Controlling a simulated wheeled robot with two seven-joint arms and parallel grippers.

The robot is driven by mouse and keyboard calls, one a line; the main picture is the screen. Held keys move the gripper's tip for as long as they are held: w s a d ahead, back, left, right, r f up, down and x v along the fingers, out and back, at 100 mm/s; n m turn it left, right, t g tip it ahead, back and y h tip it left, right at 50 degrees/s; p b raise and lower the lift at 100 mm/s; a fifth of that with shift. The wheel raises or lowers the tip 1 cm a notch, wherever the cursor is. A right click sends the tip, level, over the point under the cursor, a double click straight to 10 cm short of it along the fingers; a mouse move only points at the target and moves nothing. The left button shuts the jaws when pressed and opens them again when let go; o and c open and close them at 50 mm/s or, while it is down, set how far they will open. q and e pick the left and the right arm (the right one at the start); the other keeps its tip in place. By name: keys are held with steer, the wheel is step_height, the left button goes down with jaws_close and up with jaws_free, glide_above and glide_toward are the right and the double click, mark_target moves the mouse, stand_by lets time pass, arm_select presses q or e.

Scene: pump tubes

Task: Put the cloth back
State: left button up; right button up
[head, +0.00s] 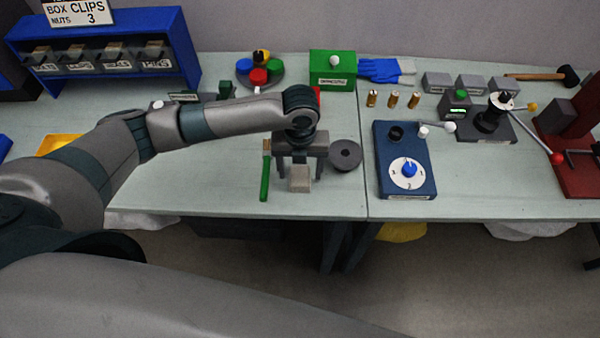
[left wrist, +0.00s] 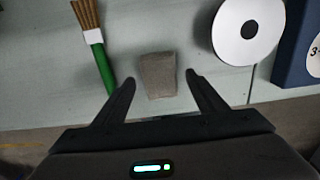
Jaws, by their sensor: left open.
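The cloth (head: 300,181) is a small grey-beige folded piece lying on the bench near its front edge. It also shows in the left wrist view (left wrist: 158,75), in front of and between the fingertips. My left gripper (head: 299,172) points down over it, with its fingers spread to either side. In the left wrist view my left gripper (left wrist: 160,80) is open and nothing is held between the fingers. My right gripper is in neither view.
A green-handled brush (head: 265,178) lies just left of the cloth, and a grey disc with a hole (head: 345,155) lies to the right. A blue box with a dial (head: 404,160) stands further right. The bench's front edge is close. A blue bin rack (head: 105,45) stands back left.

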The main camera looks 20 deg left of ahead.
mark_target(300, 175)
arm_select(q)
step_height(300, 175, up, 10)
steer(key=b, duration=0.3)
steer(key=shift+r, duration=0.15)
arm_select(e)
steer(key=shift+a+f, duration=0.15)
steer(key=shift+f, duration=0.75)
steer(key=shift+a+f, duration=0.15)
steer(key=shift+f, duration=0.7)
